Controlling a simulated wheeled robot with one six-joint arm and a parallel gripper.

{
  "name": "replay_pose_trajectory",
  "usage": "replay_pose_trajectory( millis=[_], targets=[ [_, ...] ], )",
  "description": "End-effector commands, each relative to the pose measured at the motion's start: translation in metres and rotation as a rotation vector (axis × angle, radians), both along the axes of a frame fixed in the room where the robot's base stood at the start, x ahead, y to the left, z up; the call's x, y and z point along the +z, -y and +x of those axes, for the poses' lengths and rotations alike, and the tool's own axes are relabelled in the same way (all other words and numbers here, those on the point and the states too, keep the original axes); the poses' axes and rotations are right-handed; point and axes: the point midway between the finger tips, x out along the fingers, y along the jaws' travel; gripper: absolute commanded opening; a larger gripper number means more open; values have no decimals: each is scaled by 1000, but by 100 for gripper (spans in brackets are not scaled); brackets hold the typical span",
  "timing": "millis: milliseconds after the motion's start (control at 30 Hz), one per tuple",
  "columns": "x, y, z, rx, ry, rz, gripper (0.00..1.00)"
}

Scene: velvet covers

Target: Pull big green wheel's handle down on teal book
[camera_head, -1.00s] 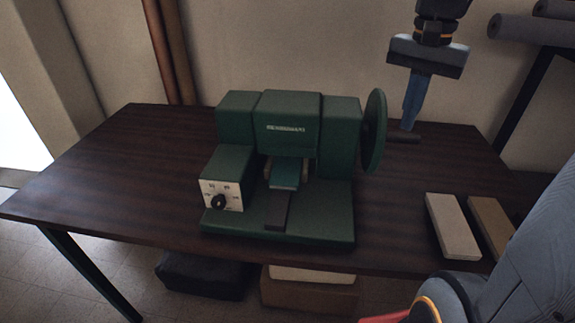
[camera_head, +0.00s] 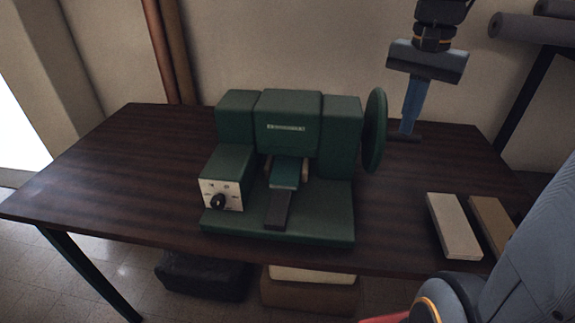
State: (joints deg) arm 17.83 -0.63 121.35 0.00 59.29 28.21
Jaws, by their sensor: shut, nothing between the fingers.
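The green machine (camera_head: 288,120) stands on the dark wooden table, with its big green wheel (camera_head: 376,132) upright on its right side. The wheel's dark handle (camera_head: 408,138) sticks out to the right from the wheel. The teal book (camera_head: 285,178) appears as a small teal piece under the machine's middle housing, its rear part hidden. My gripper (camera_head: 408,132) points down just above the handle, its blue fingers shut and empty. Its tips are at or very near the handle's top; I cannot tell whether they touch.
A control box with a black knob (camera_head: 218,201) is at the machine's left front. A dark grey tongue (camera_head: 278,211) lies in front of the teal piece. A beige block (camera_head: 454,226) and a brown block (camera_head: 491,226) lie at the table's right. The table's left side is clear.

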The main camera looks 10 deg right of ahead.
Motion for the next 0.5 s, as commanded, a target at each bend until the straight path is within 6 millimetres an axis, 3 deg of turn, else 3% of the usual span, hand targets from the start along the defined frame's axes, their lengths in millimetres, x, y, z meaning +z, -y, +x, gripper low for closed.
replay_pose_trajectory(
  millis=[500],
  targets=[
    [-12, -1, -4, 0, 1, -1, 0]
  ],
)
